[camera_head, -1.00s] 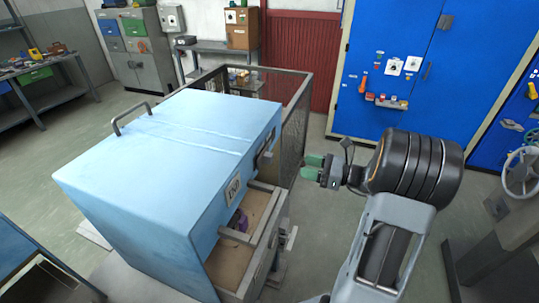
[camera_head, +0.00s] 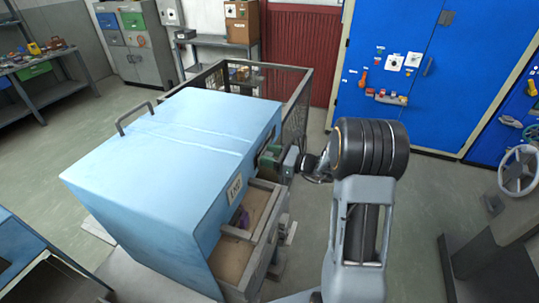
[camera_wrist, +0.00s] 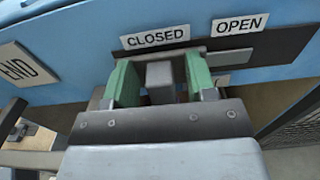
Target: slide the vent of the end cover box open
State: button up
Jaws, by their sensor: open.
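The end cover box (camera_head: 170,140) is a large light-blue box with a handle on top and an "END" plate (camera_head: 234,188) on its front. In the wrist view its dark vent strip (camera_wrist: 270,52) runs below a "CLOSED" label (camera_wrist: 155,37) and an "OPEN" label (camera_wrist: 240,25). A grey block-like vent knob (camera_wrist: 160,80) stands under the "CLOSED" label. My gripper (camera_wrist: 155,82) is open, with one green finger on each side of the knob. I cannot tell whether the fingers touch it. In the head view my gripper (camera_head: 270,158) is at the box's front face.
An open drawer (camera_head: 262,225) with a purple thing in it juts out below the vent. A mesh cage (camera_head: 297,115) stands behind the box. A blue cabinet (camera_head: 410,70) stands at the back right.

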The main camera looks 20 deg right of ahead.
grip_shut()
dwell(0.5)
